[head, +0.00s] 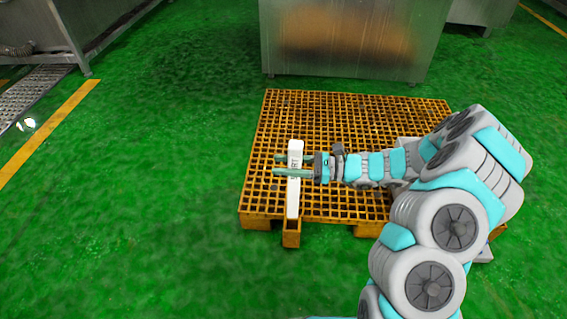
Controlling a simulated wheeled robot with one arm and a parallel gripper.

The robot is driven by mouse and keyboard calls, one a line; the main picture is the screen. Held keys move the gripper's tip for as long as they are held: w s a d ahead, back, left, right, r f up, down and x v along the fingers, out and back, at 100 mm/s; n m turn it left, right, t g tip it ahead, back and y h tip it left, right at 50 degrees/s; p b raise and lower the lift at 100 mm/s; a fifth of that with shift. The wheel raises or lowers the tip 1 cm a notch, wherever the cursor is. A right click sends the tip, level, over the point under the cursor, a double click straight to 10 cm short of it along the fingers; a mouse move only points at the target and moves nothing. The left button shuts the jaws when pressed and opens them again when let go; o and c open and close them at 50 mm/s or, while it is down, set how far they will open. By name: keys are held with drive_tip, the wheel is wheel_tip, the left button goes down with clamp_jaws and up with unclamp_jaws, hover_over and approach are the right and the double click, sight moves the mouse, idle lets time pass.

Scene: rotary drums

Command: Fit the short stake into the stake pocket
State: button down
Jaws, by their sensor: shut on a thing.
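The short stake (293,195) is a white square bar with dark lettering near its upper end. My gripper (282,166) is shut on it, one green finger on each side of its upper part. My arm comes in from the right. The stake's lower end shows right at the orange stake pocket (291,238), which juts out from the front edge of the pallet. The pocket's mouth is hidden behind the stake's lower end. I cannot tell whether the stake is above the pocket or inside it.
The orange grid pallet (340,110) lies on the green floor (150,200). A large metal cabinet (345,40) stands behind it. Another metal unit (75,30) stands at the back left. The floor left of the pallet is clear. My arm hides the pallet's right part.

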wheel_tip(320, 180, down, 6)
drive_tip(key=shift+r+b, duration=0.2)
drive_tip(key=shift+b, duration=0.75)
drive_tip(key=shift+p, duration=0.4)
idle(1.1)
wheel_tip(320, 180, down, 10)
drive_tip(key=b, duration=0.5)
drive_tip(key=shift+f, duration=0.2)
idle(3.8)
drive_tip(key=shift+c, duration=1.6)
unclamp_jaws()
